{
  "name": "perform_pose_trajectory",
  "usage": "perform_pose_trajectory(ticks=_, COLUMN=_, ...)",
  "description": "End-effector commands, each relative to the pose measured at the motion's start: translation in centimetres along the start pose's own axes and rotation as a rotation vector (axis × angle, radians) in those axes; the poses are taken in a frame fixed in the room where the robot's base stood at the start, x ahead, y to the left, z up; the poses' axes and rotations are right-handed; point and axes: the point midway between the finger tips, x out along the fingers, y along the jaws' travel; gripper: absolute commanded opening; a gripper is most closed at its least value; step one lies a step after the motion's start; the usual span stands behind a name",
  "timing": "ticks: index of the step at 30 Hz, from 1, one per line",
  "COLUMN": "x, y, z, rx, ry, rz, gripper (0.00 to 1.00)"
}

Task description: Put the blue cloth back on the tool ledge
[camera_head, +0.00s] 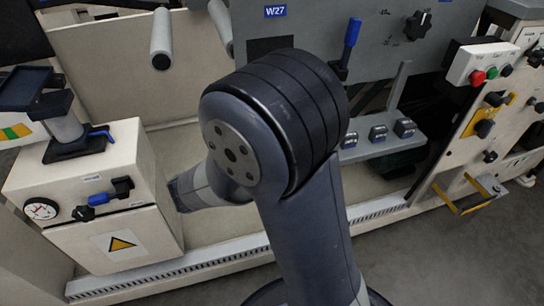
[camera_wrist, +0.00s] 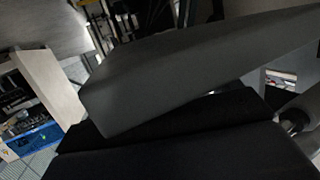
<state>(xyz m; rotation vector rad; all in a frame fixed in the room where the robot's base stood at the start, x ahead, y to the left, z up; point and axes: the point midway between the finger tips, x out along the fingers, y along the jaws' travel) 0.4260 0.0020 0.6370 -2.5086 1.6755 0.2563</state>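I see no blue cloth that I can make out in either view. A grey ledge (camera_head: 385,143) with a few small blocks on it juts from the grey machine panel, right of my arm in the head view. It may be the tool ledge; its left part is hidden behind my arm. My gripper does not show clearly: my arm's big joint covers the middle of the head view. In the wrist view, large dark shapes fill the middle and bottom, and I cannot tell whether they are fingers or something close by.
A cream cabinet (camera_head: 95,190) with a gauge and warning sign stands at left. A control box (camera_head: 483,62) with red and green buttons is at upper right, above a yellow bracket (camera_head: 468,195). A slotted rail (camera_head: 225,260) runs along the base. Grey floor is open at lower right.

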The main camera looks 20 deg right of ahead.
Motion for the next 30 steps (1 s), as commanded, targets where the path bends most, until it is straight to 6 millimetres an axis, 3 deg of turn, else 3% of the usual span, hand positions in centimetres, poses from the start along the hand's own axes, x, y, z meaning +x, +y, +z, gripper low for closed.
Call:
perform_pose_trajectory(ticks=12, x=-0.2, y=0.0, z=-0.5, rx=-0.001, ry=0.0, rz=-0.001, gripper=0.87)
perform_pose_trajectory(ticks=24, x=-8.0, y=-0.1, z=-0.5, rx=-0.001, ry=0.0, rz=-0.006, gripper=0.87)
perform_pose_trajectory(ticks=30, x=-11.0, y=-0.1, z=-0.4, rx=-0.001, ry=0.0, rz=-0.003, gripper=0.87)
